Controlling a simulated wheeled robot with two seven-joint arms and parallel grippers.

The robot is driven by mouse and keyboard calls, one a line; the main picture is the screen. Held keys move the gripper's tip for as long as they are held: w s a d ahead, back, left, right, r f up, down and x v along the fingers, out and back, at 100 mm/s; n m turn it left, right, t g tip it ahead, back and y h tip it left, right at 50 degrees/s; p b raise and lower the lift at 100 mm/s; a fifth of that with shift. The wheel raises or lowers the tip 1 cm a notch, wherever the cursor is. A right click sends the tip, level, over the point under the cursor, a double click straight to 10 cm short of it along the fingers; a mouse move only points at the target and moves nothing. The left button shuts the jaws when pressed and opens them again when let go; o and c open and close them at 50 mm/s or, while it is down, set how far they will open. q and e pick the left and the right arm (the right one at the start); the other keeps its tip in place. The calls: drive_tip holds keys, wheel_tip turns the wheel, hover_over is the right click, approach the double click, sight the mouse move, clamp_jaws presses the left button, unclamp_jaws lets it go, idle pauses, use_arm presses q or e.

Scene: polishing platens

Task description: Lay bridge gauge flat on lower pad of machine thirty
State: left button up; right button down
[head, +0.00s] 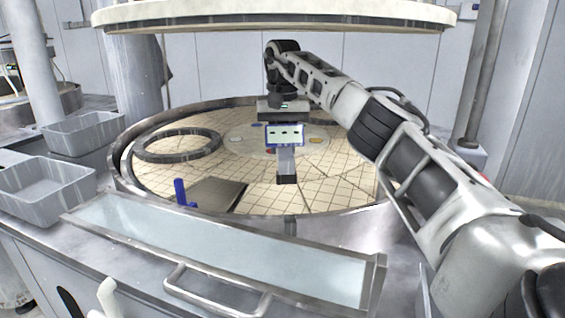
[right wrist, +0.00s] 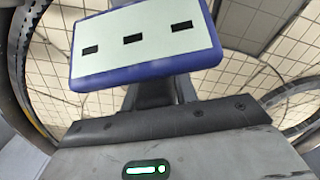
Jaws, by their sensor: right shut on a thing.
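The bridge gauge (head: 285,134) is a blue-edged plate with a pale face and small black slots. My right gripper (head: 286,177) is shut on it and holds it over the lower pad (head: 325,190), a tan disc with a grid of grooves. In the right wrist view the gauge (right wrist: 140,42) is close up, face towards the camera, in front of the dark fingers, which it partly hides. The gap between gauge and pad is hard to judge. My left gripper is not in view.
A dark plate (head: 214,194) with a blue upright (head: 180,191) lies at the pad's near left. A dark ring (head: 178,146) lies at the pad's left. The upper platen (head: 270,16) hangs overhead. A clear panel with a handle (head: 215,290) is in front; grey bins (head: 45,187) stand left.

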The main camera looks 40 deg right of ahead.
drive_tip(key=shift+f, duration=3.3)
drive_tip(key=c, duration=1.1)
unclamp_jaws()
drive_tip(key=shift+f, duration=0.15)
wheel_tip(320, 180, up, 8)
drive_tip(key=shift+f, duration=0.1)
